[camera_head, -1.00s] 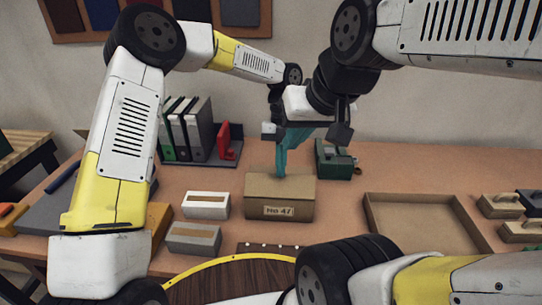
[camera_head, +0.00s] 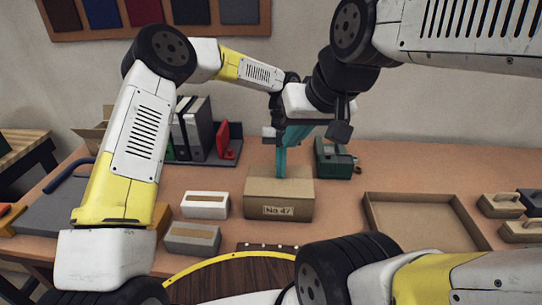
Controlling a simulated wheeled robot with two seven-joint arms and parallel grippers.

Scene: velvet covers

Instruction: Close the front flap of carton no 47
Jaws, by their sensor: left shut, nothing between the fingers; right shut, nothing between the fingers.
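Carton no 47 (camera_head: 279,209) is a brown cardboard box on the table, near the middle of the view, with its label facing me. Its top looks covered by flat panels; I cannot tell exactly how the front flap lies. My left gripper (camera_head: 281,172) has teal fingers pointing down, shut and empty, with the tips at the carton's top rear; I cannot tell whether they touch. My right gripper (camera_head: 299,135) is just above and to the right, shut and empty, partly overlapping the left one, so the two are hard to separate.
A dark green device (camera_head: 334,160) stands behind the carton to the right. Two small boxes, a white one (camera_head: 205,205) and a grey one (camera_head: 193,238), lie at the left. A shallow empty tray (camera_head: 418,200) is at the right. Binders (camera_head: 198,128) stand at the back left.

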